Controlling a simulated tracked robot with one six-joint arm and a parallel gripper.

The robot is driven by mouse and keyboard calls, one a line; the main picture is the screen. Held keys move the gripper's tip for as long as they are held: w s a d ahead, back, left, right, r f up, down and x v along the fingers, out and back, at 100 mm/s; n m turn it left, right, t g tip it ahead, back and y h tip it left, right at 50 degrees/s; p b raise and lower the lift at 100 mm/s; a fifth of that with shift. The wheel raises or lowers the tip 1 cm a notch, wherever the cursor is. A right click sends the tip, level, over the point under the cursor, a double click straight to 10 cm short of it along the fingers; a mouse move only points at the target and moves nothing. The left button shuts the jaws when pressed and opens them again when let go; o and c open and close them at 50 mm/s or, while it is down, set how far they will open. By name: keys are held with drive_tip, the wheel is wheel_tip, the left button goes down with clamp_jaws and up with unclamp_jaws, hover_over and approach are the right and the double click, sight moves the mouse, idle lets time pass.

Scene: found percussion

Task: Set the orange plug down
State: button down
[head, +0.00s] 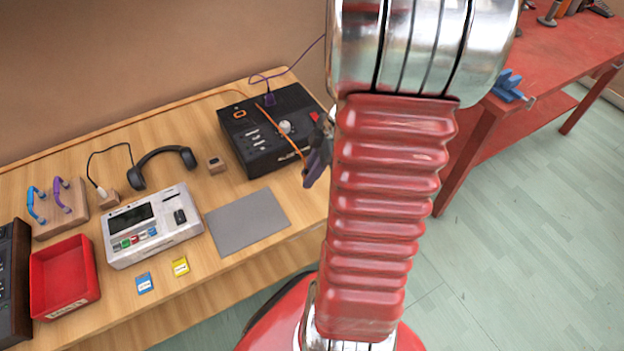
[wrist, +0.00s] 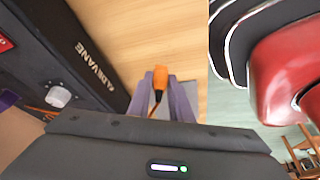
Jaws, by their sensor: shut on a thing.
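The orange plug (wrist: 160,77) shows in the wrist view between the two purple-grey fingertips of my gripper (wrist: 162,92). My gripper is shut on it. In the head view my gripper (head: 314,170) is just off the front right corner of the black device (head: 262,152), partly hidden by my arm. The plug itself is mostly hidden there. Its orange cord (head: 278,132) runs from the gripper back across the black device. In the wrist view the plug is seen against the wooden bench and part of a grey area. I cannot tell its height above the bench.
A flat grey mat (head: 248,222) lies on the wooden bench, left of the gripper. A white device (head: 152,228), a red tray (head: 64,277), headphones (head: 162,152) and blue and yellow cards stand farther left. The black device has a knob and a purple plug (head: 269,99).

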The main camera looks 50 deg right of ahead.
drive_tip(key=shift+f, duration=0.1)
drive_tip(key=shift+f, duration=1.8)
drive_tip(key=c, duration=1.6)
unclamp_jaws()
drive_tip(key=v, duration=1.2)
